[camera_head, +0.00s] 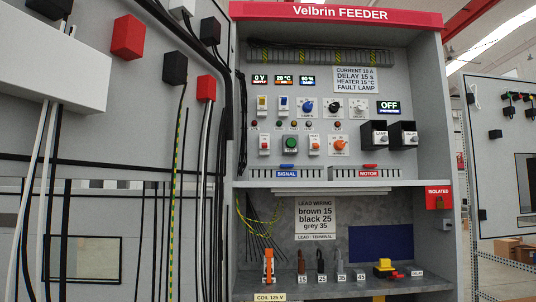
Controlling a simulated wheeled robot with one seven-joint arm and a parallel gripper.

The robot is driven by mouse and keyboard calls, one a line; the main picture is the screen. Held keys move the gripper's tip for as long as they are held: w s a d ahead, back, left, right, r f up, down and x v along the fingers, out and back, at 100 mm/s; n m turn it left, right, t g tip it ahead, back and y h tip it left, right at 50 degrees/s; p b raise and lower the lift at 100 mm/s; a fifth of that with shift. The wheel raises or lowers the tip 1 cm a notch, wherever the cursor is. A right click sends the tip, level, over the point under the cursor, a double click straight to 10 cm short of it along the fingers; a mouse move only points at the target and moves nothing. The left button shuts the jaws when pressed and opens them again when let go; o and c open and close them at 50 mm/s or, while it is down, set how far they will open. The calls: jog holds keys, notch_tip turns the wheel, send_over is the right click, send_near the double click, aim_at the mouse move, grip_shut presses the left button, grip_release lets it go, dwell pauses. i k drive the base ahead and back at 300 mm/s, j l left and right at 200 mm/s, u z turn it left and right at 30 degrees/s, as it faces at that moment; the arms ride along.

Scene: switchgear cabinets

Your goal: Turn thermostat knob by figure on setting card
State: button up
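The setting card (356,80) is at the upper right of the cabinet panel and reads CURRENT 10 A, DELAY 15 s, HEATER 15 °C, FAULT LAMP. Below and left of it is a row of rotary knobs: a blue knob (308,106), a black knob (334,106) and a pale knob (359,107). An orange knob (340,146) is lower on the panel. The labels are too small to tell which is the thermostat knob. A small display (283,79) reads 20 °C. My gripper is not in view.
A lower bay holds a lead card (315,217), several upright leads and a yellow-and-red device (383,268). Cables and a white duct (60,70) stand on the left. A grey door (495,150) stands at right.

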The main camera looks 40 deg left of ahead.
aim_at(339, 145)
jog(key=i+j+u, duration=0.15)
jog(key=i+u, duration=0.55)
jog(key=i, duration=0.15)
